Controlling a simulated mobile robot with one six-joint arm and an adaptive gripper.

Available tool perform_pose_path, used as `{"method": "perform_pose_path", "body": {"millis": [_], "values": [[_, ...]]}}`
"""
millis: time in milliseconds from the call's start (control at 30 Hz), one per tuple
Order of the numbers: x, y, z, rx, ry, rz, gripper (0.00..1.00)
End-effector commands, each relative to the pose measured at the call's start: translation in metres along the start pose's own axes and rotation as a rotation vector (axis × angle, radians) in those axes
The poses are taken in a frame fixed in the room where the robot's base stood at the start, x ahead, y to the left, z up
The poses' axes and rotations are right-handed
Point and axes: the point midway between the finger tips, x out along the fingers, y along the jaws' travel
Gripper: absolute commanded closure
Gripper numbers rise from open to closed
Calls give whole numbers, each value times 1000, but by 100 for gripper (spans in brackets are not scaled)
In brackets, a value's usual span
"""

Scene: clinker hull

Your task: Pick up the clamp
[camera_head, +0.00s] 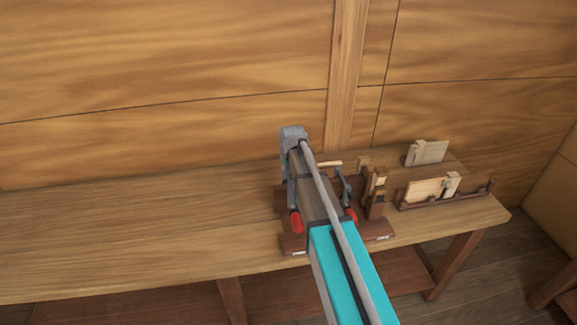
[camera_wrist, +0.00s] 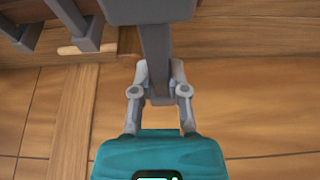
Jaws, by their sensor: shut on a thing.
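In the wrist view, the grey clamp's flat bar (camera_wrist: 157,50) runs down between the two fingers of my gripper (camera_wrist: 160,88), which is shut on it. A broad grey block (camera_wrist: 148,9) sits at the top of that bar, cut off by the picture edge. In the head view, my arm covers the gripper and most of the held clamp. A red handle (camera_head: 296,222) shows just left of the arm and another red handle (camera_head: 351,215) just right of it; I cannot tell which belongs to the held clamp.
More grey clamp bars (camera_wrist: 68,17) stand close on the left in the wrist view. The wooden bench (camera_head: 110,230) is bare on the left. A wooden stand (camera_head: 375,195) and a rack with pale boards (camera_head: 425,190) are on the right. A plank wall (camera_head: 160,60) rises behind.

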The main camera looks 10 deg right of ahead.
Motion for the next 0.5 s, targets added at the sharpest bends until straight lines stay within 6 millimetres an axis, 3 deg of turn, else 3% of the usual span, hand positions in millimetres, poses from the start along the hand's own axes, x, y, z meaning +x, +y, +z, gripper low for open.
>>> {"method": "perform_pose_path", "body": {"millis": [33,500], "values": [[-10,0,-4,0,0,0,100],[-54,0,-23,0,0,0,100]]}}
